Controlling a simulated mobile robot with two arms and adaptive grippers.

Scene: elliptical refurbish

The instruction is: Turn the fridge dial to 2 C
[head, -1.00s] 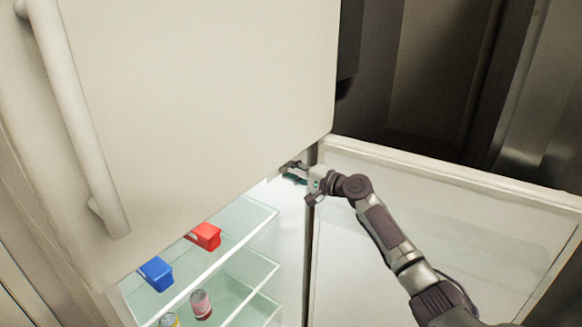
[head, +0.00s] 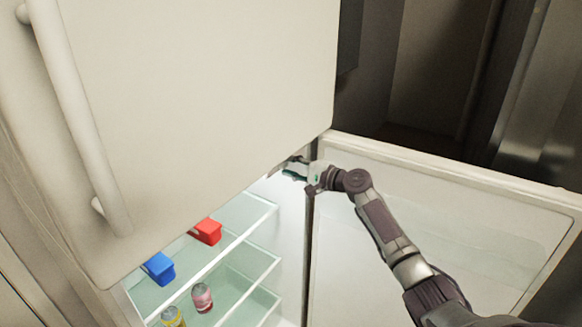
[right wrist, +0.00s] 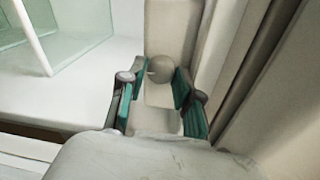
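The fridge dial (right wrist: 168,70) is a round grey-beige knob on a pale panel in the right wrist view. A small mark shows at its left side. My right gripper (right wrist: 156,92) is open, with its teal-padded fingers on either side of the view of the dial. I cannot tell whether either finger touches it. In the head view my right gripper (head: 294,167) is at the upper right edge of the open fridge compartment, just under the upper door, and the dial is hidden there. The temperature setting cannot be read. My left gripper is not in view.
The closed upper door (head: 200,110) hangs above the compartment, and the open lower door (head: 430,230) stands to the right. Glass shelves (head: 245,215) hold a red box (head: 207,231), a blue box (head: 159,268), a pink can (head: 202,298) and a yellow can (head: 173,317).

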